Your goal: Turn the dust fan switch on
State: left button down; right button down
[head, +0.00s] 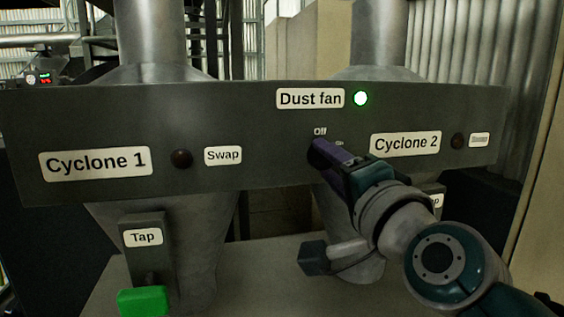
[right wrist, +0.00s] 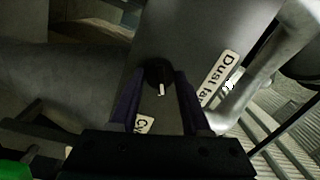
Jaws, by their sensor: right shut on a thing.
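The dust fan switch is a dark round knob with a white pointer mark, and it shows in the right wrist view (right wrist: 158,72). My right gripper (head: 320,152) is at the panel just under the "Off" label, and its purple fingers are shut on the knob. In the head view the gripper hides the knob. In the right wrist view the fingers lie on either side of the knob. My left gripper is not in view.
The dark panel (head: 260,130) also carries dark round indicators by the "Swap" label (head: 223,155) and the "Cyclone 2" label (head: 405,143). Metal cyclones stand behind and below. A green tap handle (head: 142,301) is at the lower left.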

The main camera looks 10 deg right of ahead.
dwell(0.3)
jog(key=shift+c, duration=1.8)
grip_release()
jog(key=shift+s, duration=0.4)
jog(key=s+b, duration=0.1)
jog(key=s, duration=0.8)
jog(key=shift+d+f, duration=0.3)
jog(key=shift+d, duration=0.05)
